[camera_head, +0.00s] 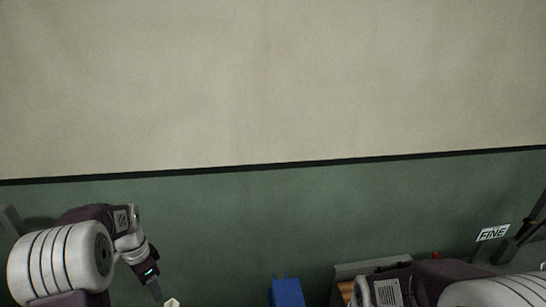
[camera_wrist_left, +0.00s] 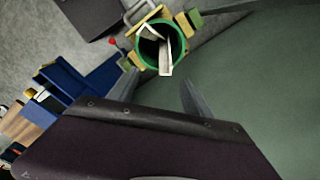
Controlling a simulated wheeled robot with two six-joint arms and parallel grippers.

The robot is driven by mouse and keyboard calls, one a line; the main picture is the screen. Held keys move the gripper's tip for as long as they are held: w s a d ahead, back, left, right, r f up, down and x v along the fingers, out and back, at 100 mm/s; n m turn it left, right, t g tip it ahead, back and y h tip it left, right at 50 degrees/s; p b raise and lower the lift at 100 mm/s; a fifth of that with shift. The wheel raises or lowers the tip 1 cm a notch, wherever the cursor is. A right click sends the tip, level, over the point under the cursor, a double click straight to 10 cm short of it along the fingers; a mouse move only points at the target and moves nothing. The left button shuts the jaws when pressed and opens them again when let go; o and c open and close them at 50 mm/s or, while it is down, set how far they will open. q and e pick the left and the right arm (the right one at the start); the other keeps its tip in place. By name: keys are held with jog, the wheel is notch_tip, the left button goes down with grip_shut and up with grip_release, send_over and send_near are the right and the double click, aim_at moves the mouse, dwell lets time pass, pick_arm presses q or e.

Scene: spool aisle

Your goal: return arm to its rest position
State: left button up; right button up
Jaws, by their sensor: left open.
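My left arm comes in from the left in the head view, with its wrist bent downward. My left gripper (camera_head: 157,289) points down at the bottom edge, where its tips are partly cut off; it is open, with nothing seen held in it. A small pale piece (camera_head: 172,302) shows beside it, too cut off to identify. In the left wrist view a grey finger (camera_wrist_left: 194,100) shows beyond the dark arm housing. My right arm shows at the bottom right of the head view, and its gripper is out of view.
A green-rimmed round holder (camera_wrist_left: 182,44) with pale strips inside stands near a blue bin (camera_wrist_left: 66,80). The wall ahead is bare.

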pick_arm(q)
jog(key=s+d+m+b, duration=0.15)
jog(key=s+d, duration=0.25)
jog(key=d, duration=0.5)
jog(key=s+d+f+n, duration=0.2)
jog(key=s+d+n, duration=0.1)
jog(key=s+n, duration=0.2)
jog(key=s+d+f+n, duration=0.2)
jog(key=s+d+n, duration=0.1)
jog(key=s+n, duration=0.2)
jog(key=shift+s+f+t, duration=0.25)
jog(key=shift+s+t, duration=0.1)
jog(key=shift+t, duration=0.05)
jog(key=shift+s, duration=0.1)
jog(key=shift+a, duration=0.1)
